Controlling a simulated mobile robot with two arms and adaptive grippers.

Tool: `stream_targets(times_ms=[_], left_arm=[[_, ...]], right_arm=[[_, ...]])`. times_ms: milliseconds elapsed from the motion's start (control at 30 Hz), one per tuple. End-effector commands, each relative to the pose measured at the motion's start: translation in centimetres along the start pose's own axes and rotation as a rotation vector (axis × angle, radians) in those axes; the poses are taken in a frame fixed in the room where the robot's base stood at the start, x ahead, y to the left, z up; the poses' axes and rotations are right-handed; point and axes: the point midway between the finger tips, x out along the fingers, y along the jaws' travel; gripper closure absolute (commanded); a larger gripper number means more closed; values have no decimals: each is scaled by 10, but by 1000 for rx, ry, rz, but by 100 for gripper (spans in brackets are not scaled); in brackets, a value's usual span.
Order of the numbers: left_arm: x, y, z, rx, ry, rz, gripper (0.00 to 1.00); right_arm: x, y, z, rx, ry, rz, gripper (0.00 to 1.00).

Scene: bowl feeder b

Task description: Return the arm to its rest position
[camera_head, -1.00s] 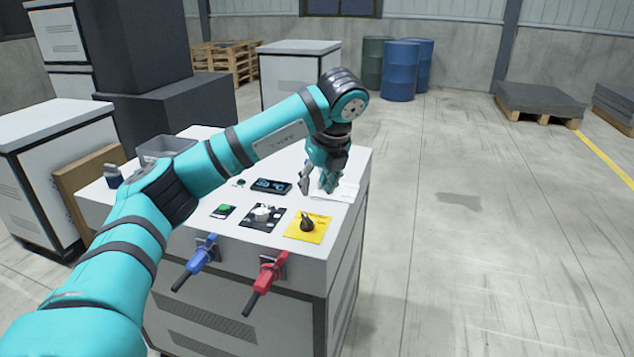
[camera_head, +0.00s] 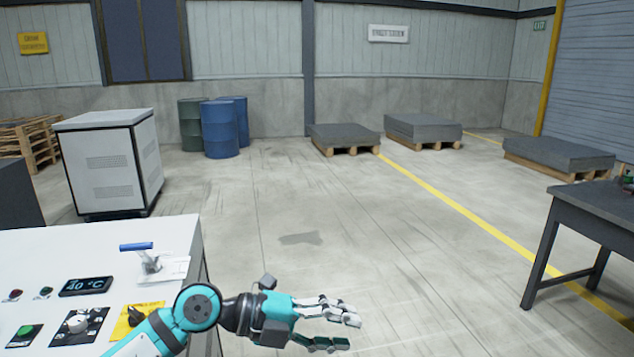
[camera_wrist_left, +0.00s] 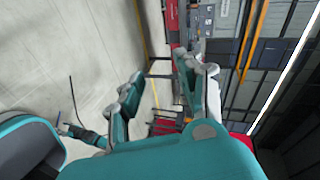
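My left arm reaches in from the bottom of the head view. Its gripper (camera_head: 340,327) points right, beyond the right edge of the white control cabinet (camera_head: 60,238), over the floor. The fingers are spread apart with nothing between them. The wrist view also shows the open, empty left gripper (camera_wrist_left: 160,90), with floor and distant equipment behind. A small teal arm part with a dark end shows at the lower left there. It may be my right arm, but its gripper state is too small to tell.
The cabinet top carries a blue-handled part (camera_head: 137,247), a 40 °C display (camera_head: 85,286), a black dial (camera_head: 78,323) and a yellow-plated switch (camera_head: 128,319). A dark table (camera_head: 590,205) stands at right. Barrels (camera_head: 220,130) and loaded pallets (camera_head: 345,138) are far back. The middle floor is clear.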

Motion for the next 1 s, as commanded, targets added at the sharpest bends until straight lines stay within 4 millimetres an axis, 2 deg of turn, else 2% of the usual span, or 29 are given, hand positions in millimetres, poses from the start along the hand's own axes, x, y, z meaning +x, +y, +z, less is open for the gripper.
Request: stream_targets(times_ms=[33,67,100,167,233,300,367,433,467,500,567,600,700,800,900,1000], left_arm=[[7,-19,-17,-42,30,-184,63],[5,-32,-23,-71,31,-298,63],[-1,-48,-27,-116,18,-443,63],[-18,-66,-24,-204,-32,-649,63],[-46,-72,-9,-333,-133,-860,63],[-78,-59,13,-488,-276,-1028,63],[-104,-33,33,-641,-423,-1132,63],[-129,12,52,-823,-606,-1196,63],[-138,33,56,-897,-679,-1206,63],[-147,62,59,-994,-775,-1206,63],[-158,107,59,-1136,-911,-1180,63],[-162,137,54,-1227,-995,-1148,63],[-170,209,31,-1447,-1183,-1024,63],[-172,263,-1,-1617,-1314,-878,63],[-172,300,-32,-1744,-1396,-741,63],[-171,327,-61,-1841,-1450,-615,63]], right_arm=[[0,0,0,0,0,0,60],[0,0,0,0,0,0,60],[0,0,0,0,0,0,60],[0,0,0,0,0,0,60],[0,0,0,0,0,0,60],[0,0,0,0,0,0,60],[0,0,0,0,0,0,60],[0,0,0,0,0,0,60],[0,0,0,0,0,0,60],[0,0,0,0,0,0,60],[0,0,0,0,0,0,60],[0,0,0,0,0,0,60],[0,0,0,0,0,0,60],[0,0,0,0,0,0,60],[0,0,0,-1,0,0,60],[0,0,0,0,0,0,60]])
